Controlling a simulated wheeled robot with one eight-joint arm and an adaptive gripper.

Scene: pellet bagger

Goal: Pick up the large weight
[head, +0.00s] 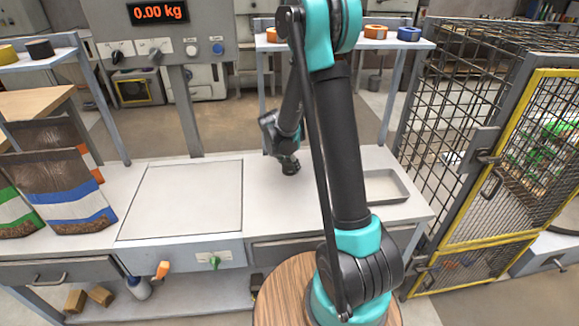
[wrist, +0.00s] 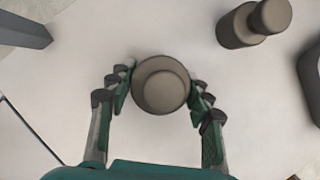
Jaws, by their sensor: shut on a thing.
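A round grey-brown weight (wrist: 160,88) with a raised knob on top sits between the two fingers of my gripper (wrist: 161,90) in the wrist view. The fingers press on it from left and right, so my gripper is shut on it. In the head view my gripper (head: 287,163) is low over the white bench, right of the square plate; the weight there is largely hidden by it. A second grey-brown knobbed weight (wrist: 238,27) stands apart at the upper right of the wrist view. I cannot tell whether the held weight touches the bench.
A shallow grey tray (head: 386,198) lies on the bench (head: 270,215) to the right, partly behind my arm. The square plate (head: 182,203) is bare, under a display (head: 158,12) reading 0.00 kg. Filled bags (head: 70,190) stand left. A yellow-framed mesh cage (head: 480,150) bounds the right.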

